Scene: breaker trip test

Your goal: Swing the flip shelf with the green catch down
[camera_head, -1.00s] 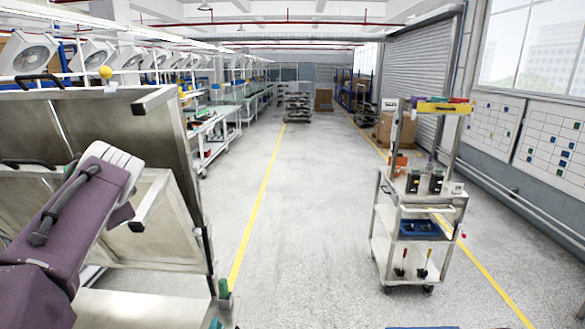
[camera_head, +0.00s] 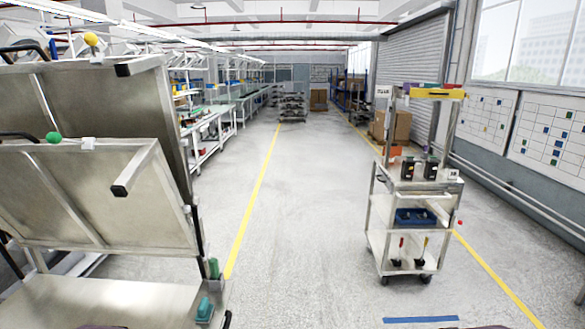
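The flip shelf with the green catch (camera_head: 90,195) is a pale metal panel at the left, standing tilted up. Its green ball catch (camera_head: 53,137) shows at its top edge, beside a small pale bracket. A second flip shelf (camera_head: 105,95) with a yellow ball catch (camera_head: 91,39) stands tilted up above and behind it. A dark-tipped metal bar (camera_head: 134,167) sticks out from the green-catch shelf at its right.
A flat metal shelf (camera_head: 100,300) lies low at the left, with a teal object (camera_head: 205,308) at its right corner. A metal cart (camera_head: 410,215) stands at the right. The grey floor (camera_head: 310,220) between is clear, with a blue strip (camera_head: 420,319) in front.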

